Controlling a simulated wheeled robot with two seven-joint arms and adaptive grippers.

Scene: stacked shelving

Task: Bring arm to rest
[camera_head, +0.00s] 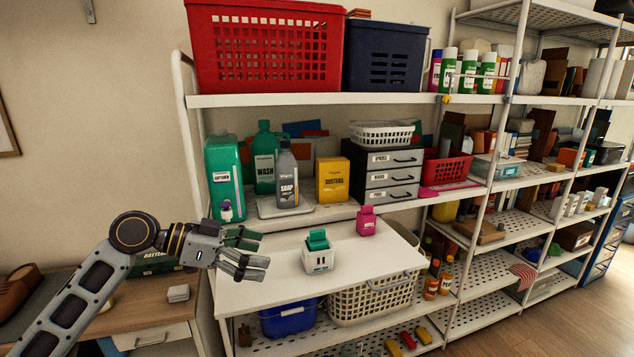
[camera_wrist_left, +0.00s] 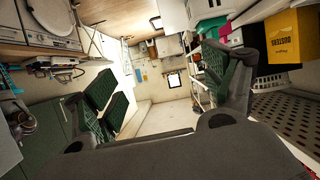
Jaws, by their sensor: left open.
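My left gripper (camera_head: 256,252) is at the left end of the white work shelf (camera_head: 280,283), above it, with its fingers pointing right. It is open, and nothing shows between the green-padded fingers; in the left wrist view (camera_wrist_left: 162,88) they stand wide apart with open room beyond. My left arm reaches in from the lower left. My right gripper is not in view.
A pink bottle (camera_head: 366,221) stands farther right on the shelf. Behind are a green jug (camera_head: 224,175), a grey soap bottle (camera_head: 287,180) and a yellow box (camera_head: 332,180). A wooden desk (camera_head: 140,310) lies at the left. The shelf's front right part is clear.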

